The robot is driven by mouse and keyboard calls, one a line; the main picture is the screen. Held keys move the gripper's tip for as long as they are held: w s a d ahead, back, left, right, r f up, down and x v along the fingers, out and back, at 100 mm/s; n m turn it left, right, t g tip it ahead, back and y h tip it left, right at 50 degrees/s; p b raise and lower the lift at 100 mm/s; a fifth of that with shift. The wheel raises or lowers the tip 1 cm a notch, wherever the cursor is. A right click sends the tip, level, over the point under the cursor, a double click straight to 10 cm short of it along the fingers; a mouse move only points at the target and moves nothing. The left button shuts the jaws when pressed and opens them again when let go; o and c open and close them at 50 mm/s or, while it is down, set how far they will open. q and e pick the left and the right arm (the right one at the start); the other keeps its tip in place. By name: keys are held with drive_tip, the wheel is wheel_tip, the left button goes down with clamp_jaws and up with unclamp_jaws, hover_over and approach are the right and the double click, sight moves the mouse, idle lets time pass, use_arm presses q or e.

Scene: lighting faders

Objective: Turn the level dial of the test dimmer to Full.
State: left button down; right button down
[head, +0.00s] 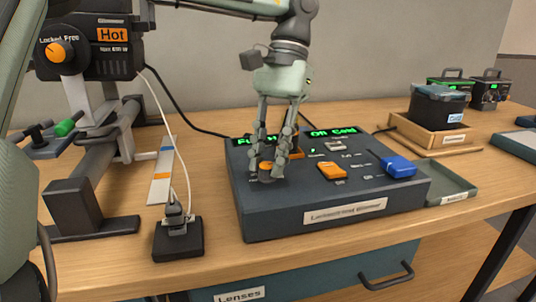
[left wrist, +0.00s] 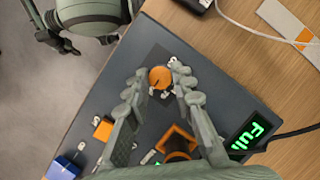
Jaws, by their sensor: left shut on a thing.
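The dimmer box (head: 330,205) is dark blue-grey, with a front label too small to read surely. My left gripper (head: 267,168) points down at its left part, shut on a round orange dial (head: 266,166). In the left wrist view the dial (left wrist: 160,77) sits between the two fingertips, with a dark pointer line on top.
An orange square frame (left wrist: 176,142) stands on the box behind the dial. An orange switch (head: 332,170) and a blue handle (head: 398,166) are to the right. A black plug block (head: 178,238) with a white cable stands left. A green tray (head: 452,180) lies right.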

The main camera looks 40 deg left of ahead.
use_arm(q)
drive_tip(key=shift+m, duration=0.3)
idle(0.4)
drive_tip(key=c, duration=1.3)
unclamp_jaws()
drive_tip(key=shift+w+r, duration=0.1)
drive_tip(key=v, duration=1.2)
drive_tip(key=shift+d, duration=0.2)
